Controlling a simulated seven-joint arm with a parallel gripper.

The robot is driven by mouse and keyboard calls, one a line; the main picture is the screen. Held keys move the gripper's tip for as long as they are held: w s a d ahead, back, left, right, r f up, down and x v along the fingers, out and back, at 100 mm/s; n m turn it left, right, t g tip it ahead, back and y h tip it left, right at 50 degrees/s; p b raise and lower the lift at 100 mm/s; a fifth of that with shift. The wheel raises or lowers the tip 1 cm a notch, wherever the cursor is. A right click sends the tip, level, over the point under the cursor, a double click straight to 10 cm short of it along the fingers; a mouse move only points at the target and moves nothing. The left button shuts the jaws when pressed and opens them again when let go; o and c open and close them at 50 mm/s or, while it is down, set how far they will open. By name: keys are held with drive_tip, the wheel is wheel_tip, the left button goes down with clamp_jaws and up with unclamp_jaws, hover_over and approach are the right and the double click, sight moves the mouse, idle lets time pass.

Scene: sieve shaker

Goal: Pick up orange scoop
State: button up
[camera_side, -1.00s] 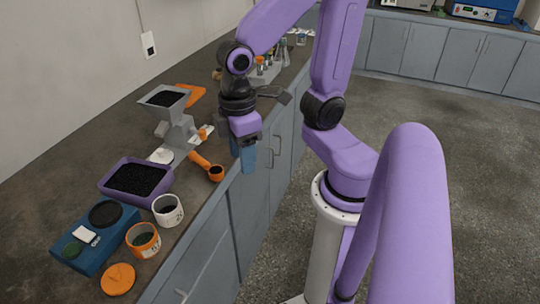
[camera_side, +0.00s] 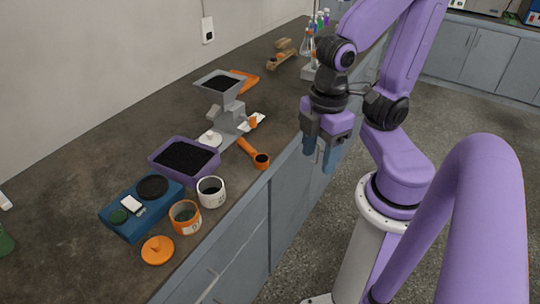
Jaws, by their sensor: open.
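The orange scoop (camera_side: 247,148) lies on the dark bench top near its front edge. Its handle points up and left, and its round bowl, with dark contents, is at the lower right. My gripper (camera_side: 319,153) is to the right of the scoop, beyond the bench's front edge in the picture. Its two blue fingers point down, apart and empty. They are clear of the scoop, and nothing hides the scoop.
A grey hopper device (camera_side: 226,112) stands behind the scoop. A purple tray (camera_side: 157,158) of dark grains, a white cup (camera_side: 211,197), an orange cup (camera_side: 185,220), a blue scale (camera_side: 130,227) and an orange lid (camera_side: 157,251) are left. Tubes and a flask (camera_side: 306,45) stand at the back.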

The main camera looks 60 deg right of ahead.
drive_tip(key=m+t+h, duration=0.1)
drive_tip(key=m, duration=1.6)
hover_over(252, 149)
drive_tip(key=s, duration=0.2)
drive_tip(key=f, duration=1.1)
drive_tip(key=shift+w+a+f, duration=0.2)
drive_tip(key=shift+a+f, duration=0.05)
drive_tip(key=shift+a, duration=0.05)
drive_tip(key=shift+w+d+f, duration=0.1)
drive_tip(key=shift+w+f, duration=0.1)
drive_tip(key=shift+f, duration=0.85)
drive_tip(key=shift+w+d+f, duration=0.1)
drive_tip(key=shift+w+f, duration=0.15)
drive_tip(key=shift+f, duration=0.8)
drive_tip(key=shift+w+d+f, duration=0.1)
drive_tip(key=shift+w+f, duration=0.1)
drive_tip(key=shift+f, duration=0.85)
clamp_jaws()
